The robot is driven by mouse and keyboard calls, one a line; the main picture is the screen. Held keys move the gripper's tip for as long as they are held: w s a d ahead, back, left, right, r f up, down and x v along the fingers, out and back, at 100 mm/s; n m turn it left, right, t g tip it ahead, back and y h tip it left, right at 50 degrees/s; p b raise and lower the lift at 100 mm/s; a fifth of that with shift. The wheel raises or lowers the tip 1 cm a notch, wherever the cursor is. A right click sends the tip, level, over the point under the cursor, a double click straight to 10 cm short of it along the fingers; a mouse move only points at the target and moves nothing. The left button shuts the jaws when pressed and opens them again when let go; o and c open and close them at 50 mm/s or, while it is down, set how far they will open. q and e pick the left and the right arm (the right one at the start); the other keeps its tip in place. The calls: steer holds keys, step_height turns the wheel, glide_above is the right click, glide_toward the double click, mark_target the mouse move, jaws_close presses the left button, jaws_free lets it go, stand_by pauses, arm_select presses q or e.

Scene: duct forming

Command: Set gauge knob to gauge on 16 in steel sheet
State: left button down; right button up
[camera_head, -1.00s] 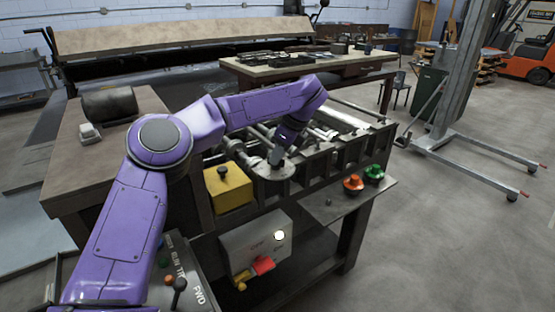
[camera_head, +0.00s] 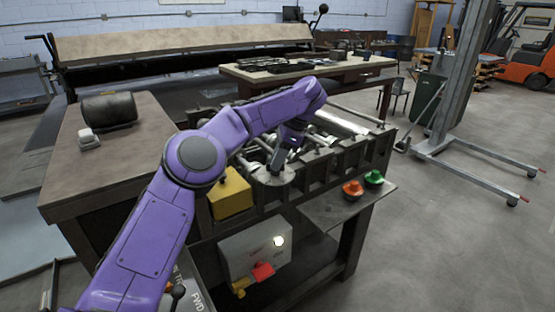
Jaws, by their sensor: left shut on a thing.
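My left arm comes in from the lower left and bends over the forming machine (camera_head: 345,178). My left gripper (camera_head: 276,167) points down at the round metal disc-like part (camera_head: 273,176) on the machine's front left corner. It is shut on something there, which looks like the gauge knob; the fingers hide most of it. I cannot read any gauge marks or a 16 setting. No steel sheet can be made out. My right gripper is not in view.
A yellow box (camera_head: 231,194) sits left of the disc. Orange (camera_head: 353,188) and green (camera_head: 374,177) buttons stand on the front shelf. A grey control box (camera_head: 255,250) hangs below. A wooden table (camera_head: 75,165) is at left. Open floor lies right.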

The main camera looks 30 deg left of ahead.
arm_select(q)
steer(key=c, duration=1.2)
jaws_free()
steer(key=shift+w+d+r, duration=0.1)
steer(key=shift+r, duration=0.3)
steer(key=p+v, duration=0.9)
steer(key=shift+r+p, duration=0.35)
steer(key=shift+w+d, duration=0.1)
steer(key=shift+d, duration=0.05)
